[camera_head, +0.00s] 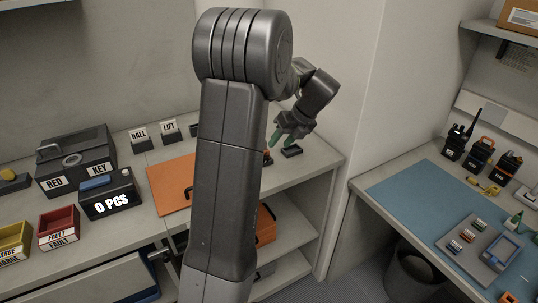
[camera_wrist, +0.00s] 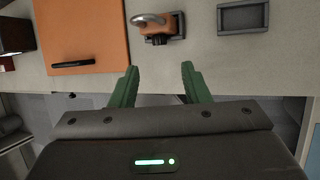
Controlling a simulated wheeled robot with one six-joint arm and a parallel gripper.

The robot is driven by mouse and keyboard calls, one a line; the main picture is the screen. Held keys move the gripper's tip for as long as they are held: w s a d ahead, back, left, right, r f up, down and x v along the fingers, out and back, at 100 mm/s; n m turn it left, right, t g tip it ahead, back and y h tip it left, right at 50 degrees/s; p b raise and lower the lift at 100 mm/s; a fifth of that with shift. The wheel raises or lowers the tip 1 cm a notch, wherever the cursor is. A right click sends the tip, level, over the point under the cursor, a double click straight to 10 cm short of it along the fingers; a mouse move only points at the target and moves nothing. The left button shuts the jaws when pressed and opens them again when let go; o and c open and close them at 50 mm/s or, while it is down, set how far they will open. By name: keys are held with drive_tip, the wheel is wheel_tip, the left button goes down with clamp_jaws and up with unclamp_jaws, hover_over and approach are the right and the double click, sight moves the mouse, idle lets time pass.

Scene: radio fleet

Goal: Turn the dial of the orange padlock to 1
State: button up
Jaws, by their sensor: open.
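In the wrist view the orange padlock (camera_wrist: 157,38) is on the light worktop, with its grey shackle toward the left. A dark part is on its front; no dial number can be read. In the head view only a small part of the padlock (camera_head: 268,158) shows beside my arm. My gripper (camera_wrist: 159,72) has two green fingers spread wide with nothing between them. The padlock lies ahead of the fingertips in the wrist view, apart from them. In the head view my gripper (camera_head: 274,139) points down over that end of the worktop, partly hidden by my arm.
A dark shallow tray (camera_wrist: 243,17) is right of the padlock. An orange panel (camera_wrist: 84,40) with a black handle lies to its left. The worktop's front edge runs below the padlock. A black box marked RED KEY (camera_head: 75,160) stands further left; a blue mat (camera_head: 425,190) covers the right-hand bench.

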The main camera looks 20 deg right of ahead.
drive_tip(key=x, duration=0.8)
drive_tip(key=shift+a+f, duration=0.1)
drive_tip(key=shift+f, duration=0.05)
clamp_jaws()
